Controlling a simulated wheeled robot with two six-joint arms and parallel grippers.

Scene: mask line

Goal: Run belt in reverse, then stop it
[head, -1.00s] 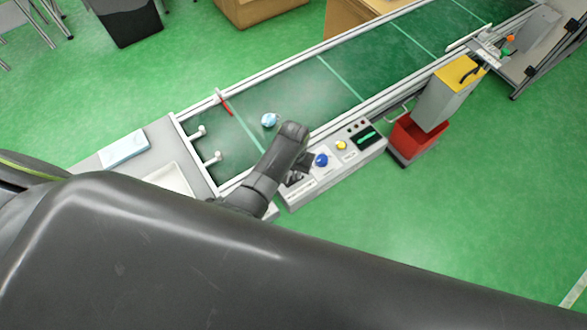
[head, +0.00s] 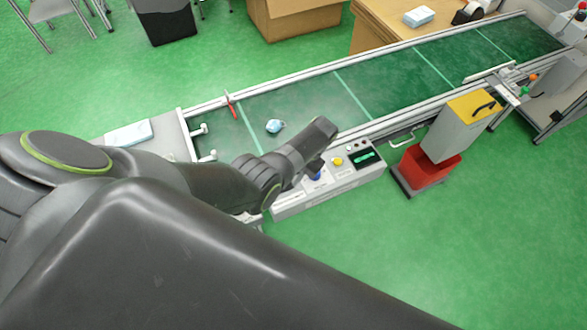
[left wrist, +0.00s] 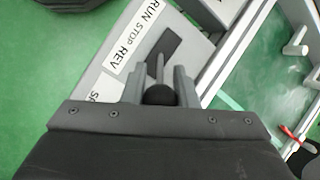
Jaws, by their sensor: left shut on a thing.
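The green belt (head: 300,100) runs from the lower left to the far right in the head view. A crumpled light-blue mask (head: 275,126) lies on its near part. The control panel (head: 355,172) stands along the belt's front side, with a yellow knob (head: 338,161) and a lit display (head: 365,157); my arm covers its left part. In the left wrist view my left gripper (left wrist: 159,78) is shut on the black-knobbed lever (left wrist: 159,96), beside a label (left wrist: 137,32) reading RUN, STOP, REV. Which position the lever is in I cannot tell. My right gripper is out of view.
A yellow-topped grey box (head: 455,128) and a red bin (head: 425,168) stand right of the panel. A blue pack (head: 128,133) lies at the belt's left end. The floor in front is clear.

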